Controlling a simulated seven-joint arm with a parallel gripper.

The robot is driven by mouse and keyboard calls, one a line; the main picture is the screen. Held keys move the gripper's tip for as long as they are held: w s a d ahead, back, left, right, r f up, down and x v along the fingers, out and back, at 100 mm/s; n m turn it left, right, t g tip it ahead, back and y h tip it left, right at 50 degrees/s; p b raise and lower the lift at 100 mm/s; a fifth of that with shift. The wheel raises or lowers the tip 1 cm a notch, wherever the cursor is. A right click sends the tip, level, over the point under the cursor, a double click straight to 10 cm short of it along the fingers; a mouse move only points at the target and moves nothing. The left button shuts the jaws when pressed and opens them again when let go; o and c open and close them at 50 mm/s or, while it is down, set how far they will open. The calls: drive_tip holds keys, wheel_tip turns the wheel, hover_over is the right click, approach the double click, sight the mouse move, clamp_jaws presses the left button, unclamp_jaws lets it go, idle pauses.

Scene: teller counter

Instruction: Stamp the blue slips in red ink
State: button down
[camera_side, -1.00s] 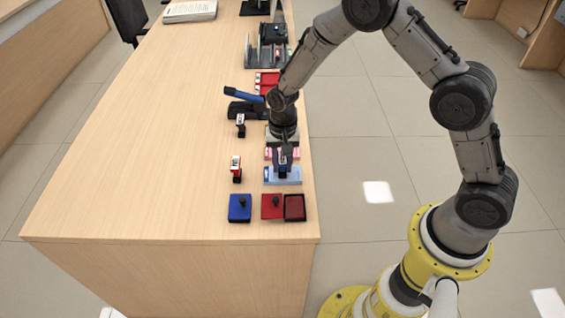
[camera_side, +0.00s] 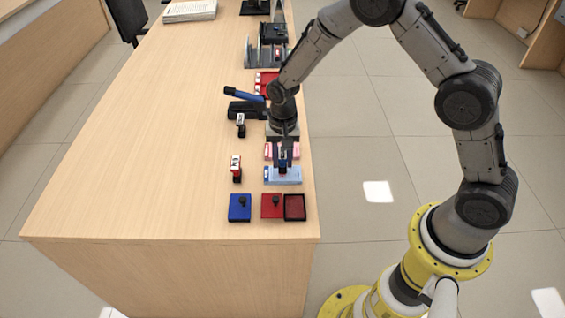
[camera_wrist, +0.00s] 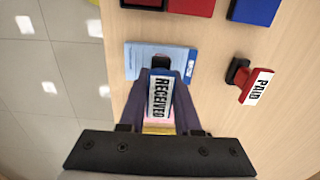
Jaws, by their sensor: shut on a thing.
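My gripper (camera_side: 283,157) is shut on a stamp with a blue body and a RECEIVED label (camera_wrist: 161,96), over the near end of the slip row. The stamp's black end is over a blue slip (camera_wrist: 140,60), which also shows in the side view (camera_side: 291,177). I cannot tell whether it touches the paper, and no mark is visible. A pink slip (camera_side: 296,150) lies just behind, mostly hidden by my gripper. The open red ink pad (camera_side: 294,207) is at the front edge, with its red lid (camera_side: 271,205) to its left.
A shut blue ink pad (camera_side: 240,207) is left of the red lid. A red PAID stamp (camera_wrist: 256,86) stands left of the slips in the side view (camera_side: 236,169). Another dark stamp (camera_side: 240,125) and a black stapler-like tool (camera_side: 246,109) are behind it.

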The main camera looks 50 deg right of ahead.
sight(282, 152)
drive_tip(key=shift+r, duration=2.05)
